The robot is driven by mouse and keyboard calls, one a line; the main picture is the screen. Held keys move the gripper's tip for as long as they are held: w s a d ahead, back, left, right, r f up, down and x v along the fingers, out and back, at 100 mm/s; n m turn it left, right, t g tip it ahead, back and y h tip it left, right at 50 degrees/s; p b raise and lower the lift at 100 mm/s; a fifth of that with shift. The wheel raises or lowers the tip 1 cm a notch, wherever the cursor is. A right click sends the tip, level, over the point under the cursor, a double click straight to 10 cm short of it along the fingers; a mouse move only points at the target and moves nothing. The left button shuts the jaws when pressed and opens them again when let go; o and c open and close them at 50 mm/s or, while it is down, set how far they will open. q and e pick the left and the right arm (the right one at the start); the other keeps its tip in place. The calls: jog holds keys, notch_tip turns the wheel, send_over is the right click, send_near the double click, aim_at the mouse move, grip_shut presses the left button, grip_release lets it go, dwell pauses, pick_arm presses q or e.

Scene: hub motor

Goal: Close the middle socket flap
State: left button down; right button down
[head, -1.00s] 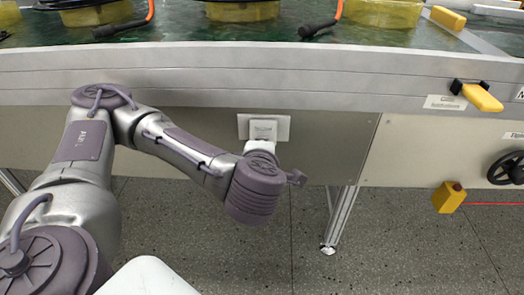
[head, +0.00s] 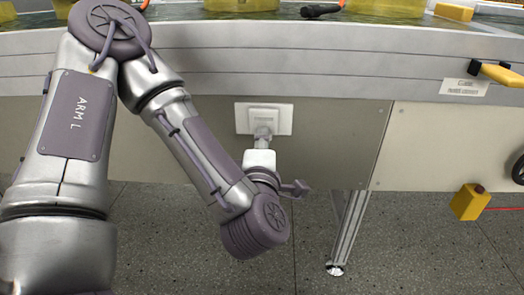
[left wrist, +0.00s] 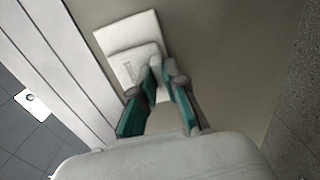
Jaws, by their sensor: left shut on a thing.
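A white socket plate (head: 285,118) is mounted on the beige side panel under the conveyor edge. It carries one pale square flap (head: 262,116), which also shows in the left wrist view (left wrist: 136,70), standing out over the plate (left wrist: 125,30). How far the flap is open, I cannot tell. My left gripper (head: 263,132) reaches up from below to the lower edge of the flap. In the left wrist view its green-sided fingers (left wrist: 162,72) are close together at that edge, shut on the flap. Their tips partly hide it. My right gripper is not in view.
The conveyor's grey side rail (head: 300,65) runs just above the socket. A metal leg (head: 347,230) stands to the right below. A yellow box with a red button (head: 469,202) and a yellow handle (head: 500,74) are farther right.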

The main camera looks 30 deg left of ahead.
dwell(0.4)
pick_arm(q)
jog(key=c, duration=1.2)
grip_release()
jog(key=shift+w, duration=0.1)
